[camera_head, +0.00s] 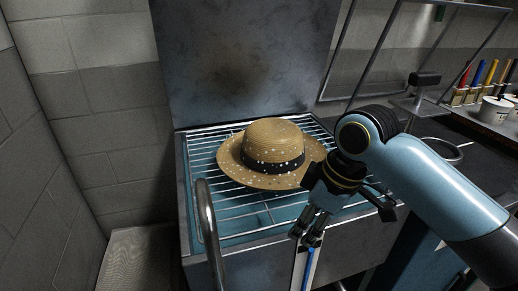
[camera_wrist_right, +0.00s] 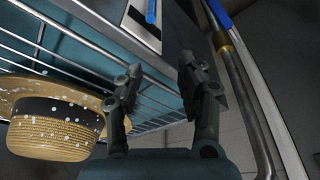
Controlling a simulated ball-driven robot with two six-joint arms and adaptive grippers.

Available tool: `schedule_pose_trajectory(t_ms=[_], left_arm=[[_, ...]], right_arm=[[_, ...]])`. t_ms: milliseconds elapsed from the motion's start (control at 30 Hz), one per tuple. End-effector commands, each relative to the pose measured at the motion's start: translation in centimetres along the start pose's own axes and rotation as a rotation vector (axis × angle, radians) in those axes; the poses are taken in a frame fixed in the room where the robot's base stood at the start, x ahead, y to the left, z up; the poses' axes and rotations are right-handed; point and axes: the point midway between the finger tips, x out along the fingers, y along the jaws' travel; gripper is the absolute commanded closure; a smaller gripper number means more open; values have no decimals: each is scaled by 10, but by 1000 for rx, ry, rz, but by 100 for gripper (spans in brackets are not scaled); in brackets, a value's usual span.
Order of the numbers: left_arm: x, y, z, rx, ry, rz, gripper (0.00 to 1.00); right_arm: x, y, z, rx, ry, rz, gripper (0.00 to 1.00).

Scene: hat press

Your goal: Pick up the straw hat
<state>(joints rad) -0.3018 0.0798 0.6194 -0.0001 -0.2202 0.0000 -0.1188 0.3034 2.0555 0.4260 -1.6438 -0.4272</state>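The straw hat (camera_head: 270,148) is tan with a dark band and white specks. It sits upright, brim down, on the wire rack (camera_head: 207,160) of the press. My right gripper (camera_head: 305,240) is in front and to the right of the hat, pointing down near the rack's front edge, and my right arm hides the right end of the brim. In the right wrist view the hat (camera_wrist_right: 55,135) is at the lower left, apart from the fingers. The two fingers of the right gripper (camera_wrist_right: 160,80) are spread with nothing between them. My left gripper is not in view.
The press's raised dark lid (camera_head: 240,65) stands behind the rack. A curved metal handle (camera_head: 208,225) rises at the front left. A metal frame (camera_head: 415,105) stands at the right, with cups (camera_head: 494,110) and coloured-handled tools on a shelf.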

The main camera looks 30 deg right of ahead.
Motion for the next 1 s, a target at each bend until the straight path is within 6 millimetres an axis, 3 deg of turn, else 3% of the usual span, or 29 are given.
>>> schedule_pose_trajectory(t_ms=[167,400,533,1000], left_arm=[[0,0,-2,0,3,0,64],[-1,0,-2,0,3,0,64],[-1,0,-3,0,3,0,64],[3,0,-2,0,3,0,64]], right_arm=[[-14,34,-33,-135,26,-49,62],[-49,81,-76,-322,80,-122,62],[-66,97,-90,-391,108,-150,62],[-13,90,-97,-407,115,-158,62]])
